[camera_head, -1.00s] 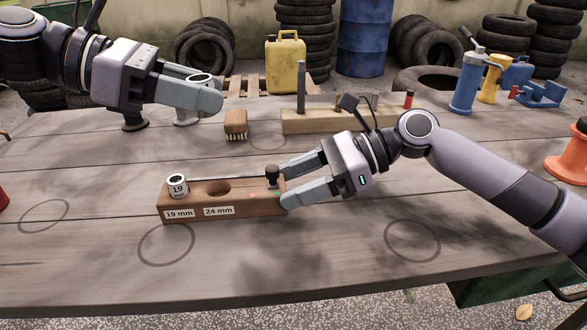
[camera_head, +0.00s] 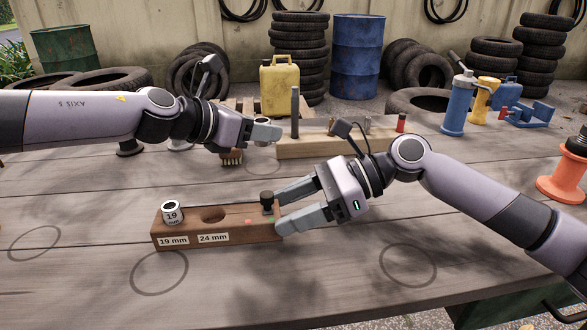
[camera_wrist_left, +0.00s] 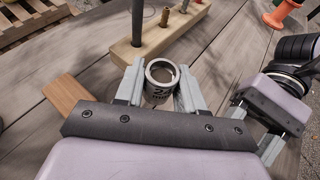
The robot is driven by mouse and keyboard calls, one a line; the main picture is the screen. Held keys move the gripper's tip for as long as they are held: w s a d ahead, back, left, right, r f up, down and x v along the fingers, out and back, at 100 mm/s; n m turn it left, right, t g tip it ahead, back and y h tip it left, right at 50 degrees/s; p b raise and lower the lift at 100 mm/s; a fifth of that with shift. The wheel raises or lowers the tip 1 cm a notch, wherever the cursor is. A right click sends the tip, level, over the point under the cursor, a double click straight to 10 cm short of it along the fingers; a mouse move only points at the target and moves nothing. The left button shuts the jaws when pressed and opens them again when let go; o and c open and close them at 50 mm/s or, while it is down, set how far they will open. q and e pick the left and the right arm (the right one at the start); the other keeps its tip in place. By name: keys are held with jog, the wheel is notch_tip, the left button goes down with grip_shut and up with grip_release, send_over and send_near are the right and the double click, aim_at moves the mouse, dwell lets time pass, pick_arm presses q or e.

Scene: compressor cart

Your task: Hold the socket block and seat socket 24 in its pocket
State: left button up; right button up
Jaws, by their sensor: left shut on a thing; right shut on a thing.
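The wooden socket block (camera_head: 225,236) lies on the table, labelled 19 mm and 24 mm. The 19 socket (camera_head: 171,214) stands upright at its left end. The 24 mm pocket (camera_head: 213,215) is an empty round hole. My right gripper (camera_head: 277,213) is shut on the block's right end. My left gripper (camera_head: 266,133) is shut behind the block, above the table. In the left wrist view, its fingers grip a pale metal socket (camera_wrist_left: 160,95) with an open top and a partly visible mark starting with 2. In the head view the fingers mostly hide that socket.
A black knob (camera_head: 267,197) stands on the block's right part. A wooden rail with posts (camera_head: 335,146) lies behind, close to my left gripper. A brush (camera_head: 231,158) sits beneath my left arm. The table's front is clear.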

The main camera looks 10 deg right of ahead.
aim_at(263, 180)
pick_arm(q)
notch_tip(263, 180, down, 8)
jog(key=shift+r, duration=0.15)
dwell(0.4)
jog(key=o, duration=1.1)
